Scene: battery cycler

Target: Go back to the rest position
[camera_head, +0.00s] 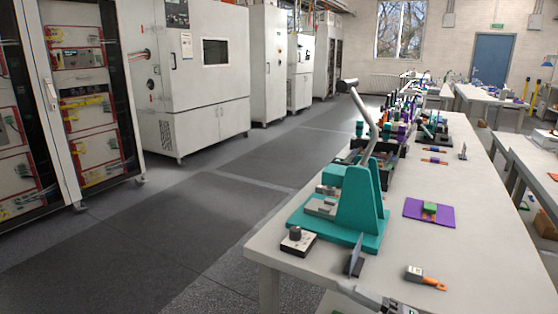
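Neither of my grippers can be made out in the head view. A teal press-like fixture (358,207) with a long grey lever (362,115) stands on the near end of the white workbench (470,262). The lever is raised and tilted. A small black-and-white box with a dark knob (298,240) sits at the bench's near left corner. A thin dark plate (356,255) stands upright in front of the fixture. A pale grey long item (375,299) is cut off by the bottom edge; I cannot tell what it is.
A purple mat (441,216) with a green block (429,208) and a small grey-and-orange item (425,278) lie on the bench. Cabinets (195,80) line the left side. The grey floor aisle (190,215) is clear. Another bench (530,165) stands right.

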